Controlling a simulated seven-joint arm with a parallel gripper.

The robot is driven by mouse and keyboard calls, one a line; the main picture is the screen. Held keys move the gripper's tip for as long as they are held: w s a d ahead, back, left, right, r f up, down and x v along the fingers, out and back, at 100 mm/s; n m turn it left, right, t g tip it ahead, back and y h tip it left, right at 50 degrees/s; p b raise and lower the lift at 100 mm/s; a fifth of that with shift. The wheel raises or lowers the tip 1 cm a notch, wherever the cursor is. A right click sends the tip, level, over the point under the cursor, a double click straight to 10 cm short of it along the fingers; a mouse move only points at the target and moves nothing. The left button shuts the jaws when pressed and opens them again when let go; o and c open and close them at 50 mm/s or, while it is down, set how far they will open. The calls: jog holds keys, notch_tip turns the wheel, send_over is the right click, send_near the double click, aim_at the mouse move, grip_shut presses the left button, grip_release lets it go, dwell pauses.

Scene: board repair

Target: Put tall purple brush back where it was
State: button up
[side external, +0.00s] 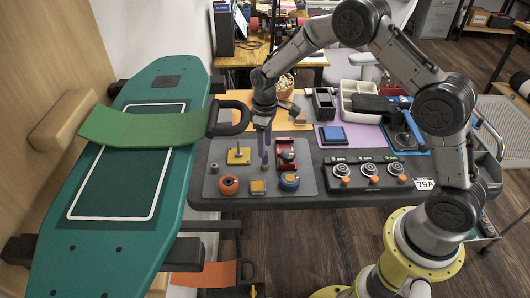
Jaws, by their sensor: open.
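The tall purple brush (264,150) shows as a narrow upright purple shape over the grey mat (214,166) on the dark table. My gripper (263,126) points down at the top of the brush, with its jaws open. The fingertips are small and partly merge with the brush. I cannot tell whether they touch it, or whether the brush's foot rests on the mat.
A yellow block with a post (238,155) stands left of the brush, and a red holder (286,146) stands right. A knob panel (367,174) sits further right.

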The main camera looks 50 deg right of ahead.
notch_tip(320, 180, up, 8)
jog(key=s+r+m+t, duration=0.2)
jog(key=s+r+t, duration=0.1)
jog(key=s+r, duration=1.1)
jog(key=s+r+m+t, duration=0.2)
jog(key=s, duration=1.5)
jog(key=shift+s+a+r+m+t, duration=0.15)
jog(key=shift+s+a+m+t, duration=0.15)
jog(key=shift+s+a, duration=0.05)
